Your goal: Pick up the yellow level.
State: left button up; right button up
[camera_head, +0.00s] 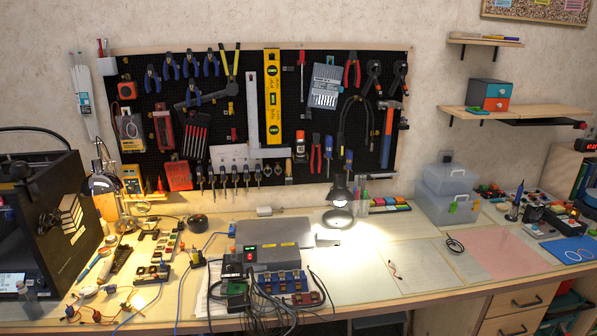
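The yellow level (272,97) hangs upright on the black pegboard (345,160), a little left of the board's middle. It is a long narrow bar with dark round vials along it. A grey metal ruler (252,108) hangs close to its left, and a red-handled tool (302,80) hangs to its right. Nothing covers the level. Neither of my grippers shows in the head view.
A workbench runs below the board. A grey device with wires (272,257) stands at its centre, with a lit desk lamp (338,215) behind. Clear plastic boxes (447,203) stand right. A shelf (480,112) juts from the wall. The bench's right-centre is mostly clear.

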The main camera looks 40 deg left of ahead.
aim_at(271, 68)
jog(key=u, duration=0.85)
